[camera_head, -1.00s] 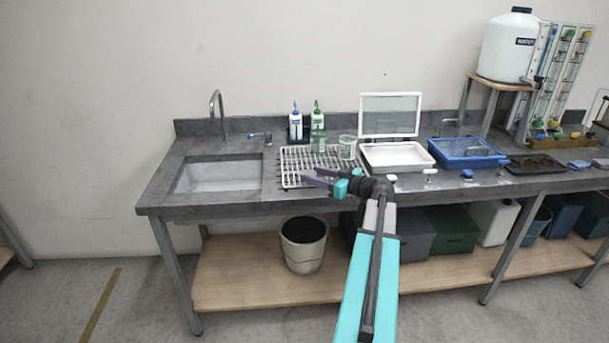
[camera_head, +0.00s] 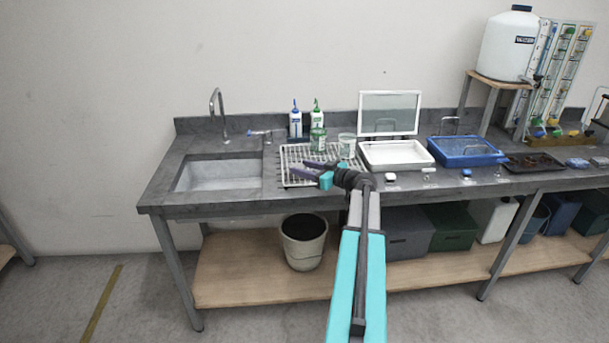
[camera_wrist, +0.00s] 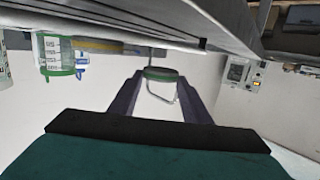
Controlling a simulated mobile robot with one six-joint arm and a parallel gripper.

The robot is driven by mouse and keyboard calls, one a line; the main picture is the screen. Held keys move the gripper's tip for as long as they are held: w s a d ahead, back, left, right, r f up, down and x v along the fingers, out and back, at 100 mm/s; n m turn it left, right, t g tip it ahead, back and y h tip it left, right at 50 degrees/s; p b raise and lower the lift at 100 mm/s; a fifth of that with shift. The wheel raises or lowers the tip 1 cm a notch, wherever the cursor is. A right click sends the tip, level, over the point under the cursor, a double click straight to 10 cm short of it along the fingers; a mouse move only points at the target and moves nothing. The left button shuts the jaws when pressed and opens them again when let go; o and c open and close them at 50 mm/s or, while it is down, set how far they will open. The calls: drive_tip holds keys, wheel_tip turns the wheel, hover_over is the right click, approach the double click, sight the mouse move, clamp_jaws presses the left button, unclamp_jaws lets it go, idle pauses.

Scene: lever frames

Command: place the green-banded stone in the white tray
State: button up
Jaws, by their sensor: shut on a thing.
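My gripper (camera_head: 299,167) points left in the head view, above the front part of the wire rack. In the wrist view its two dark fingers close on the green-banded stone (camera_wrist: 161,74), a small grey piece with a green band at the fingertips. In the head view I cannot make out the stone between the fingers. The white tray (camera_head: 400,167) is shallow with a white rim. It stands on the bench to the right of my gripper, in front of an upright white-framed pane, and looks empty.
The wire rack (camera_head: 290,181) bears a green-tinted glass (camera_head: 318,141) and a clear beaker (camera_head: 347,146). Two squeeze bottles (camera_head: 296,122) stand behind it. A sink (camera_head: 217,174) is at left. A blue tray (camera_head: 465,153) lies right of the white one. Small pieces line the bench front.

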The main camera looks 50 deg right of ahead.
sight(306, 181)
drive_tip(key=shift+f, duration=0.65)
drive_tip(key=shift+f+b, duration=0.3)
drive_tip(key=shift+f, duration=0.6)
drive_tip(key=shift+f, duration=0.1)
drive_tip(key=o, duration=1.1)
drive_tip(key=shift+c, duration=0.2)
drive_tip(key=shift+p, duration=1)
drive_tip(key=shift+s+f+b, duration=0.15)
drive_tip(key=shift+s+b, duration=0.15)
drive_tip(key=shift+s, duration=0.05)
drive_tip(key=s, duration=0.1)
drive_tip(key=s+b, duration=0.1)
drive_tip(key=s, duration=0.1)
drive_tip(key=shift+s+r+b, duration=0.15)
drive_tip(key=shift+r+b, duration=0.15)
drive_tip(key=shift+b, duration=0.05)
drive_tip(key=s+r+b, duration=0.2)
drive_tip(key=s, duration=0.7)
drive_tip(key=shift+s+d, duration=0.35)
drive_tip(key=shift+d, duration=0.1)
